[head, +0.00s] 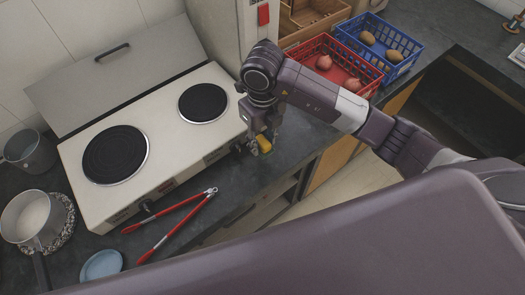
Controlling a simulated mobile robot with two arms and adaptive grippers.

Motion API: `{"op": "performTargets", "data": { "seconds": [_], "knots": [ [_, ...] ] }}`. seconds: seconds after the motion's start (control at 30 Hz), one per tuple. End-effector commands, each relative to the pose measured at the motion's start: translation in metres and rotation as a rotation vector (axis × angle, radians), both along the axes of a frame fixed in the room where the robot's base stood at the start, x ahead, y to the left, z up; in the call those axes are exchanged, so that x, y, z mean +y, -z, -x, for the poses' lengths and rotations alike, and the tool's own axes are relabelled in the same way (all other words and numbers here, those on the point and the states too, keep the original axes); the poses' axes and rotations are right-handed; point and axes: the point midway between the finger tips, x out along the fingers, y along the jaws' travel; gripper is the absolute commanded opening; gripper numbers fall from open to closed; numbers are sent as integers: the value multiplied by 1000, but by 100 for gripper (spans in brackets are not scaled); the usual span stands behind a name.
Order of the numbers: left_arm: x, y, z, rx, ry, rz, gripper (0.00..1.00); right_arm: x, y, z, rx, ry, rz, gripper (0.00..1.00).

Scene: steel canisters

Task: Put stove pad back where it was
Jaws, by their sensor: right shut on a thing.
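My right gripper (260,147) is at the front right corner of the two-plate stove (166,145), low over the counter edge. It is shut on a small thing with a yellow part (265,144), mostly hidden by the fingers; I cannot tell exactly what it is. A round speckled pad (68,232) lies on the counter left of the stove, under a pot with a pale inside (33,214). I cannot tell for certain which thing is the stove pad. My left gripper is not in view.
Red-handled tongs (177,222) and a light blue dish (101,264) lie in front of the stove. A grey pot (27,149) stands at far left. A red basket (331,68) and a blue basket (392,57) hold produce at the back right. The stove's plates are bare.

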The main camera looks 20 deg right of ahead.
Motion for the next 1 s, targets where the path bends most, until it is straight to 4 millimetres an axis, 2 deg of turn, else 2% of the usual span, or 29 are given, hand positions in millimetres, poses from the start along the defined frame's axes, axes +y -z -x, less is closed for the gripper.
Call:
{"op": "performTargets", "data": {
  "seconds": [0.1, 0.27, 0.5, 0.87, 0.9, 1.0],
  "knots": [
    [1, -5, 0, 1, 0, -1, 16, 0, 16, 1, 2, 0, 1, 13],
    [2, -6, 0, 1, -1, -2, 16, 0, 29, 0, 1, 1, 0, 13],
    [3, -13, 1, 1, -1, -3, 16, 0, 62, 1, 1, -1, 0, 13],
    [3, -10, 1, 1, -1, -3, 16, 0, 68, 0, -2, -2, -1, 13],
    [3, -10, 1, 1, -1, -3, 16, 0, 68, 0, -2, -2, -1, 34],
    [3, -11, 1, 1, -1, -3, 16, 0, 67, 0, -2, -2, -1, 45]
  ]
}}
